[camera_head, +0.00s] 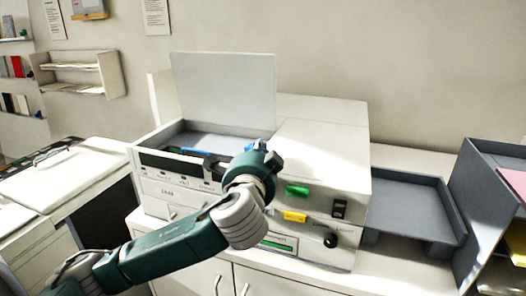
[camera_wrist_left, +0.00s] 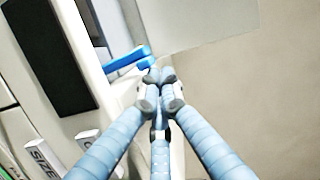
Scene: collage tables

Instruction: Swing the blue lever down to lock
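The blue lever (camera_wrist_left: 126,58) shows in the left wrist view as a bright blue bar at the edge of the pale machine. In the head view only a small blue part (camera_head: 249,147) shows beside my gripper; the rest is hidden. My left gripper (camera_head: 265,156) is over the front of the machine (camera_head: 325,140), by the open tray's right end. In the wrist view its light blue fingers (camera_wrist_left: 158,76) come together at the tips, just below the lever's end. I cannot tell whether they touch it. No thing shows between the fingertips. My right gripper is not in view.
The machine's lid (camera_head: 224,92) stands open behind its tray. A green button (camera_head: 297,190), a yellow button (camera_head: 295,216) and a black knob (camera_head: 330,240) are on its front. A grey tray (camera_head: 412,205) is at the right, and a side table (camera_head: 60,178) at the left.

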